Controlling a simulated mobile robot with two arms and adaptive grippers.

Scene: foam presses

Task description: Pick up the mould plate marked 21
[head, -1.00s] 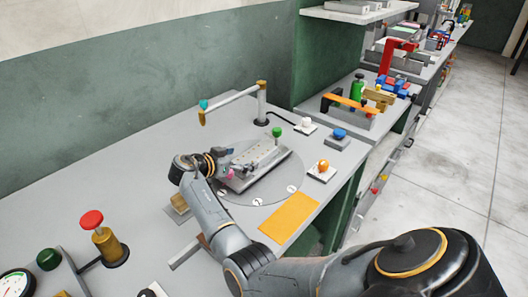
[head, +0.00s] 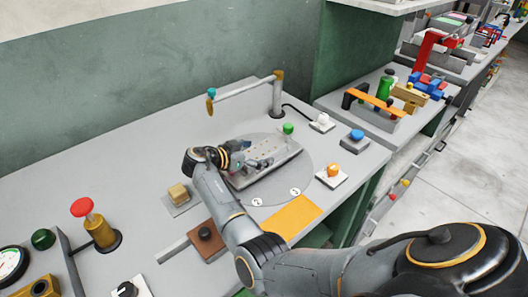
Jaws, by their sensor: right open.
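A grey mould plate (head: 270,158) with small holes on its top lies on the round grey disc (head: 304,178) in the middle of the bench. No number can be read on it. A green knob (head: 288,128) stands at its far end. My right gripper (head: 234,166) is open at the near left end of the plate. Its fingers are small and partly hidden by its wrist, so I cannot tell whether they touch the plate. My left gripper is not in view.
A jointed post with an arm (head: 277,95) stands behind the disc. An orange knob (head: 334,170), a blue knob (head: 357,135) and a yellow-orange mat (head: 291,216) lie around it. A red button (head: 82,207) stands at left. The bench's back left is clear.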

